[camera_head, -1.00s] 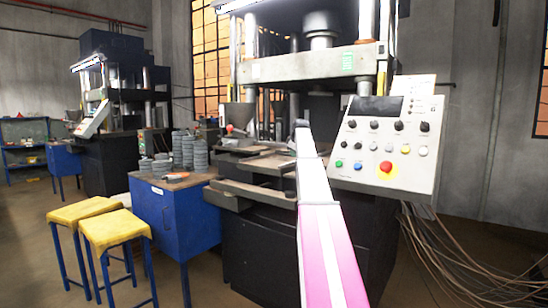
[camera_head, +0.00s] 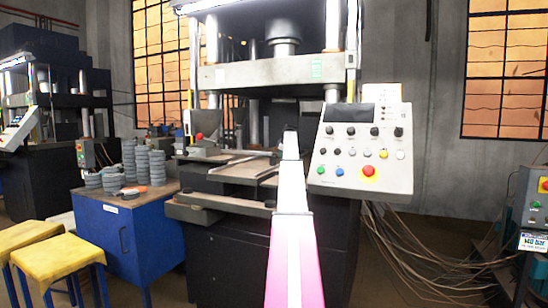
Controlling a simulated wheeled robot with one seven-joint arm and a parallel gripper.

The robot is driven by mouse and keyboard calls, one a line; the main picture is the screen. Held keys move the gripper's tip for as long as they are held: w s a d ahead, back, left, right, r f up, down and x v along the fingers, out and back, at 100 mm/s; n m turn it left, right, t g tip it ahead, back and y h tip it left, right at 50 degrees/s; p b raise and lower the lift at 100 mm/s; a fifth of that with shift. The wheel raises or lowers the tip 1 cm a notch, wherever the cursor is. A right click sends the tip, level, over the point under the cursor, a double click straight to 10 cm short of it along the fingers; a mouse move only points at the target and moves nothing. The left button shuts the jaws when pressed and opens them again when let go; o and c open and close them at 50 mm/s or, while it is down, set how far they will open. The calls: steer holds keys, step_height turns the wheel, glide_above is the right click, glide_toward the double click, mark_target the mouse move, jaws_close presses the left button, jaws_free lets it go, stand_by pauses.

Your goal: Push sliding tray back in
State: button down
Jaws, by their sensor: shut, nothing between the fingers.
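The press stands ahead, and flat metal tray-like plates jut from its front. The upper plate (camera_head: 240,171) lies at bed height. A lower ledge (camera_head: 205,210) sticks out below it toward me. I cannot tell for sure which of these is the sliding tray. My arm, pink and white, reaches forward from the bottom of the view. My gripper (camera_head: 290,130) is the small dark end at its tip, in front of the press opening and right of the plates in the picture. It looks shut and empty, and its fingers are too small to make out. My arm hides part of the press's right front.
A control panel (camera_head: 363,148) with a red button is right of my arm. Loose cables (camera_head: 400,250) hang below it. A blue cabinet (camera_head: 125,235) with stacked grey discs (camera_head: 150,165) stands left. Yellow stools (camera_head: 60,255) are at lower left.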

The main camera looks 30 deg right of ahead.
steer(key=shift+w+d, duration=0.45)
steer(key=shift+w, duration=0.05)
steer(key=shift+r, duration=0.1)
